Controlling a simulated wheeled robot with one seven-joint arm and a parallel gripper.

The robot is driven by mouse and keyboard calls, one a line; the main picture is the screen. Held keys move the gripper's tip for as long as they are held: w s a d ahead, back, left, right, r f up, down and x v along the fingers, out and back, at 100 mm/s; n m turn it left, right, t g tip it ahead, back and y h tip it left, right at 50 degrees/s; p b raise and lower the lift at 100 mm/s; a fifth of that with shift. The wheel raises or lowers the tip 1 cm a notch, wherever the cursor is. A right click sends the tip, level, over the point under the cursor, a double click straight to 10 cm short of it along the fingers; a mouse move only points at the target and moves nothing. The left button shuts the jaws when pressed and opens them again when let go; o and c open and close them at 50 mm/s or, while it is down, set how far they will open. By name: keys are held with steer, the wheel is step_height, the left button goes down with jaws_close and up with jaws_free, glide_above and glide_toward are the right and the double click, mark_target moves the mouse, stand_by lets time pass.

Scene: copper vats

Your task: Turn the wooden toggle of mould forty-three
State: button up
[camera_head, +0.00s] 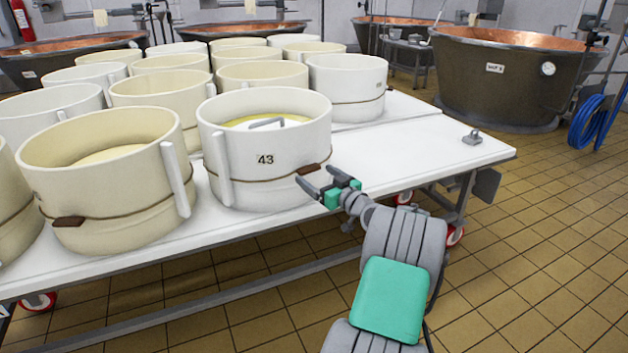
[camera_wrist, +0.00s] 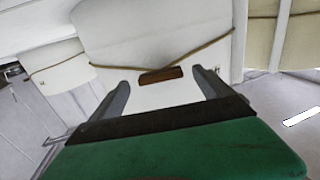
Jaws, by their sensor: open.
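Mould forty-three (camera_head: 250,178) is a white round mould marked "43", standing at the front edge of the white table. A cord runs around its lower wall. Its brown wooden toggle (camera_head: 311,169) sits on the cord at the mould's right front. In the wrist view the toggle (camera_wrist: 161,76) lies flat across the picture, just beyond and between the fingertips. My gripper (camera_head: 318,182) is open and empty, its fingers pointing at the toggle from the right front. In the wrist view my gripper (camera_wrist: 162,82) has one finger either side of the toggle, apart from it.
A cream mould (camera_head: 105,180) with its own toggle (camera_head: 66,222) stands left of mould forty-three. Several more moulds crowd behind. The table's right part (camera_head: 420,150) is clear except for a small metal weight (camera_head: 472,137). Copper vats (camera_head: 505,80) stand at the back.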

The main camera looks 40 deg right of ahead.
steer(key=shift+w, duration=1)
steer(key=c, duration=1.4)
